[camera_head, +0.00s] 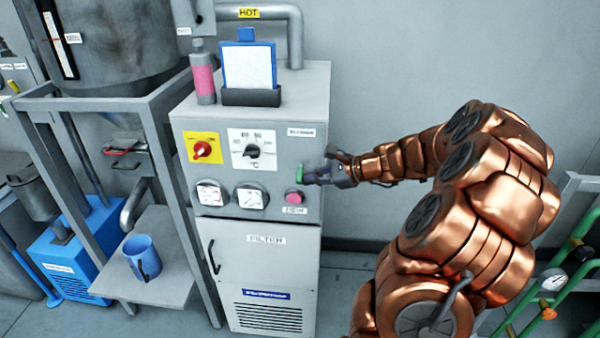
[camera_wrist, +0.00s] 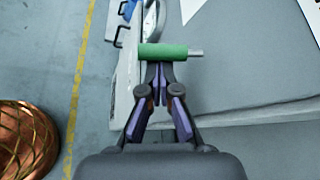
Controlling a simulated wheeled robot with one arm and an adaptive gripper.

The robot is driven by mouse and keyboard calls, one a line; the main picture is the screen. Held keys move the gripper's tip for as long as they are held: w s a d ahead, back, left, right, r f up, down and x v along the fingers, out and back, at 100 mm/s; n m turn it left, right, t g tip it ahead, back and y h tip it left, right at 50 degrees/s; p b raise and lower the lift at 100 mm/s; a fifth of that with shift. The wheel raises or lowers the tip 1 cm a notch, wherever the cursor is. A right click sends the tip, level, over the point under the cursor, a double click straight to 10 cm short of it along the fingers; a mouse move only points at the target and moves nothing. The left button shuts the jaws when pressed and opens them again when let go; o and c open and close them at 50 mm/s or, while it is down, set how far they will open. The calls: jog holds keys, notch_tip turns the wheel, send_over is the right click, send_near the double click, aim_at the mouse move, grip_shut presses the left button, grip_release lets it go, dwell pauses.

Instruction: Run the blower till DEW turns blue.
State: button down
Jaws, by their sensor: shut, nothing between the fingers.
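The grey cabinet (camera_head: 321,95) has a control panel with a green button or knob (camera_head: 300,170) at its right side. A round pink indicator (camera_head: 294,197) sits below it, over a small label (camera_head: 295,210) too blurred to read surely. My gripper (camera_head: 312,178) is at the panel's right edge, beside the green part. In the wrist view, my gripper (camera_wrist: 160,68) is shut and empty, its tips at the lower edge of the green cylinder (camera_wrist: 162,52), which has a short metal stem. I cannot tell whether they touch.
The panel also carries a red knob on yellow (camera_head: 202,150), a black selector (camera_head: 252,151) and two gauges (camera_head: 211,193). A pink-filled column (camera_head: 204,80) and a blue clipboard (camera_head: 248,66) stand on top. A blue mug (camera_head: 142,257) is on the left shelf.

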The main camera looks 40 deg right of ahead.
jog(key=r, duration=0.1)
jog(key=a+r, duration=0.1)
jog(key=r, duration=0.1)
jog(key=shift+s+r+p, duration=0.1)
jog(key=shift+r+p, duration=0.1)
jog(key=shift+p, duration=0.15)
jog(key=shift+d+r, duration=0.35)
jog(key=shift+r, duration=0.35)
dwell(0.6)
jog(key=shift+d+r+p, duration=0.25)
jog(key=shift+d+p, duration=0.15)
jog(key=shift+p, duration=0.05)
jog(key=s+d+r+p, duration=0.2)
jog(key=s+d, duration=0.1)
jog(key=d, duration=0.4)
jog(key=shift+s+p, duration=0.2)
jog(key=shift+p, duration=0.2)
